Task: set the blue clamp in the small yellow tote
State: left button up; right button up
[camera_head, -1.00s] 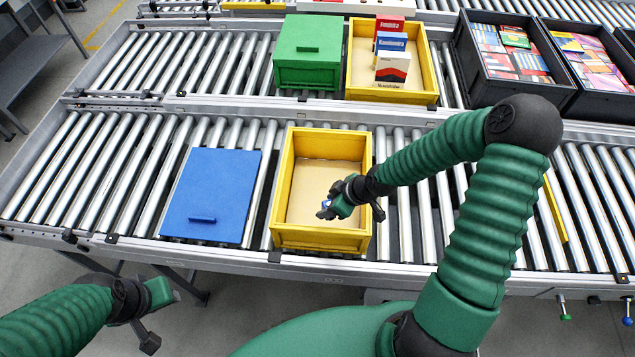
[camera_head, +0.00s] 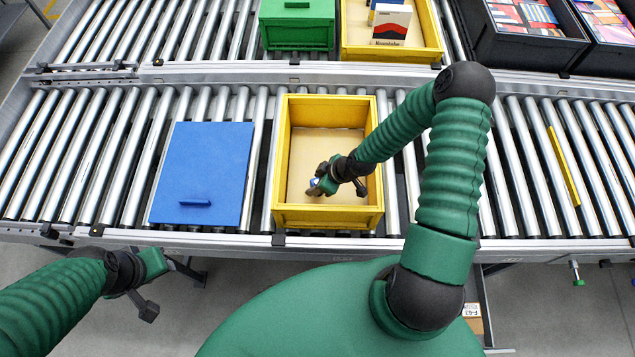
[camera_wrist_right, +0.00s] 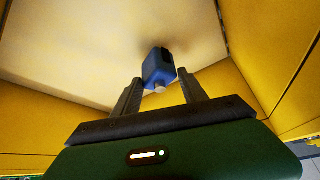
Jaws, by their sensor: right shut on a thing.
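The small yellow tote (camera_head: 330,217) stands on the near roller conveyor, open at the top with a tan floor. My right gripper (camera_head: 317,188) is inside it, low over the floor. It is shut on the blue clamp (camera_head: 314,182), which is mostly hidden by the fingers in the head view. In the right wrist view the blue clamp (camera_wrist_right: 158,67) shows between the fingertips, with the tote's tan floor and yellow walls around it. I cannot tell whether the clamp touches the floor. My left gripper (camera_head: 158,285) is in front of the conveyor at lower left, away from the tote; its jaws are unclear.
A blue panel with a handle (camera_head: 203,170) lies left of the tote. On the far conveyor are a green box (camera_head: 297,30), a yellow tote with boxes (camera_head: 390,52) and black crates (camera_head: 520,57). A yellow strip (camera_head: 563,165) lies on the rollers at right.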

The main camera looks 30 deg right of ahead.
jog(key=shift+a+f, duration=0.15)
jog(key=shift+f, duration=0.45)
jog(key=shift+s, duration=0.2)
jog(key=shift+f, duration=0.2)
jog(key=o, duration=1.4)
jog(key=shift+w+d, duration=0.1)
jog(key=shift+d, duration=0.1)
jog(key=shift+a, duration=0.1)
jog(key=shift+r, duration=0.2)
jog(key=v, duration=1.2)
jog(key=shift+a, duration=0.1)
